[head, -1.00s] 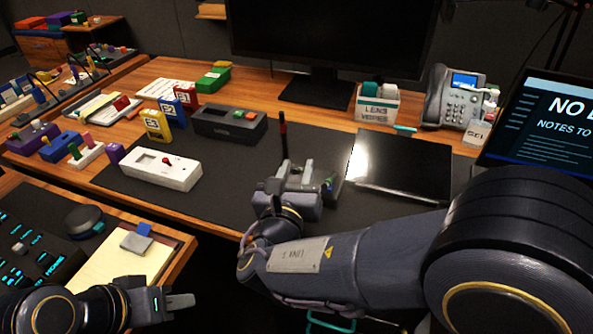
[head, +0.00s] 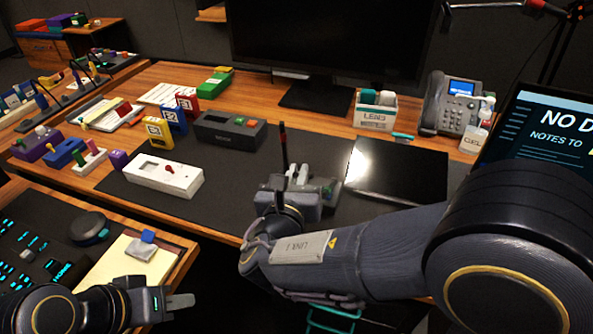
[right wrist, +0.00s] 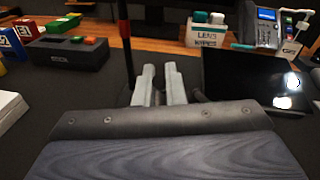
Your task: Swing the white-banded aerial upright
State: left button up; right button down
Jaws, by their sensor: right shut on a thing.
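A thin dark aerial with a red upper part (head: 283,140) stands upright just behind my right gripper (head: 303,182); it also shows left of the fingers in the right wrist view (right wrist: 124,35). My right gripper is low over the dark desk mat, its fingertips (right wrist: 160,72) pointing away and close together. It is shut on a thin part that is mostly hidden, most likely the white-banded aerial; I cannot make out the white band. The aerials' base is hidden behind the gripper. My left gripper (head: 181,301) is at the lower left, away from the aerials, its finger gap unclear.
A white box with a red stick (head: 164,175) and a dark grey box with green and orange buttons (head: 230,130) stand left of my right gripper. A black glossy panel (head: 397,167) lies to its right. A monitor (head: 328,40) stands behind. The mat (head: 235,210) is bare left of the gripper.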

jog(key=w+r+g+p, duration=0.1)
jog(key=r+p, duration=0.1)
jog(key=p, duration=0.3)
jog(key=w+d+r+g+y+p, duration=0.1)
jog(key=w+r+g+p, duration=0.1)
jog(key=p, duration=0.3)
jog(key=shift+w+d+m+g, duration=0.1)
jog(key=shift+w+m+g, duration=0.1)
jog(key=shift+m+g, duration=0.1)
jog(key=shift+w+d+r+g+y+p, duration=0.15)
jog(key=shift+w+g+p, duration=0.55)
jog(key=shift+p, duration=1)
jog(key=shift+w+d+f+g+y+p, duration=0.1)
jog(key=shift+w+d+g+y+p, duration=0.15)
jog(key=shift+w+g+p, duration=0.95)
jog(key=shift+w+d+r+g+y+p, duration=0.1)
jog(key=shift+w+d+p, duration=0.1)
jog(key=shift+p, duration=1.95)
jog(key=c, duration=1.5)
grip_release()
jog(key=v, duration=0.7)
jog(key=shift+s+r, duration=0.2)
jog(key=shift+s, duration=0.1)
